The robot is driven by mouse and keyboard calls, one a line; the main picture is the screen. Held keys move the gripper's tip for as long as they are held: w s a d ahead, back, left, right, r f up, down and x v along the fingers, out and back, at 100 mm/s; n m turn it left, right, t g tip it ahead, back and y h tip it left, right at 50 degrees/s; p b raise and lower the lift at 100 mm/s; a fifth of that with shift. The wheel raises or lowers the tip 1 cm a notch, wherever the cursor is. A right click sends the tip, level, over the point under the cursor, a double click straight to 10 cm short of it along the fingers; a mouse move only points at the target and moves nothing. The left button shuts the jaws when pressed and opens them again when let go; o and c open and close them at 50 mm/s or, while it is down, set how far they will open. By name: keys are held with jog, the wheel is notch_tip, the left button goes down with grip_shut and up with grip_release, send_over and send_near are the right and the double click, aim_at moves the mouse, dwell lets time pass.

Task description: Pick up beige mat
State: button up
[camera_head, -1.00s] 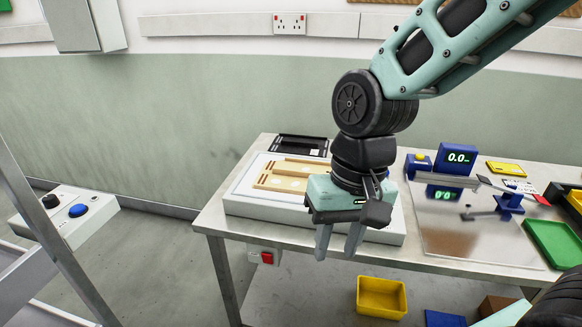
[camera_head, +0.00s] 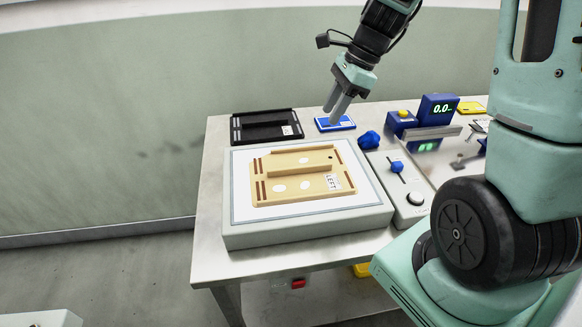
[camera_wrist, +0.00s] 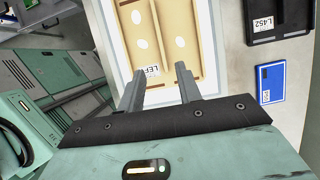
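The beige mat (camera_head: 262,190) is a flat rectangular piece with raised ribs, white oval spots and a label reading LEFT. It lies on the white top of a low grey box (camera_head: 300,232) on the table. My gripper (camera_head: 334,112) is open and empty, up behind and to the right of the mat, with its fingers pointing down near a blue card. In the wrist view the two fingers (camera_wrist: 157,86) are apart, and the mat (camera_wrist: 183,22) shows beyond them, cut off by the top edge. Nothing is between the fingers.
A black tray (camera_head: 258,128) and a blue card (camera_head: 343,125) lie behind the box. A control panel with a blue knob (camera_head: 409,205) stands right of the box. A blue display (camera_head: 438,107) is at the back right. The table's left strip is clear.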

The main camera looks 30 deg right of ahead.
aim_at(304, 166)
jog(key=p+x, duration=0.1)
jog(key=x, duration=1.5)
jog(key=shift+a+f, duration=0.1)
jog(key=shift+f, duration=0.3)
grip_shut()
